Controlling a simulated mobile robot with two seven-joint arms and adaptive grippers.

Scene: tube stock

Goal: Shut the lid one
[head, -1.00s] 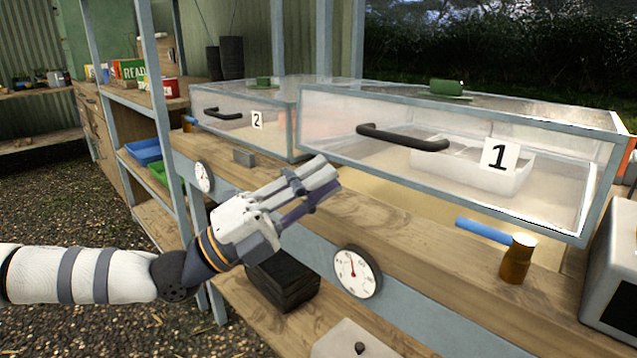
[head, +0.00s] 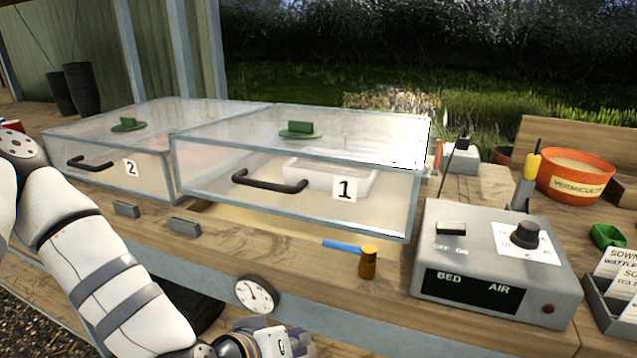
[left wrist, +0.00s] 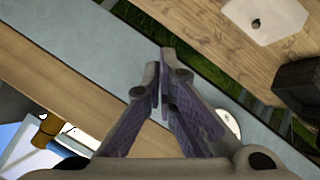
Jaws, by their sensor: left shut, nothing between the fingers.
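Lid one (head: 225,200) is a clear, grey-framed box cover with a black handle (head: 270,182) and a number 1 label (head: 344,190) on its front. Its front edge stands above the bench, with the sandy bed (head: 240,222) showing below, so it looks partly raised. My left gripper (head: 300,342) is at the bottom of the head view, low in front of the bench and well short of the handle, partly cut off. The left wrist view shows its fingers (left wrist: 160,88) together and empty. My right gripper is not in view.
Lid two (head: 90,180) stands left. A grey control box (head: 490,255) stands right. A dial (head: 256,294) is on the bench front.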

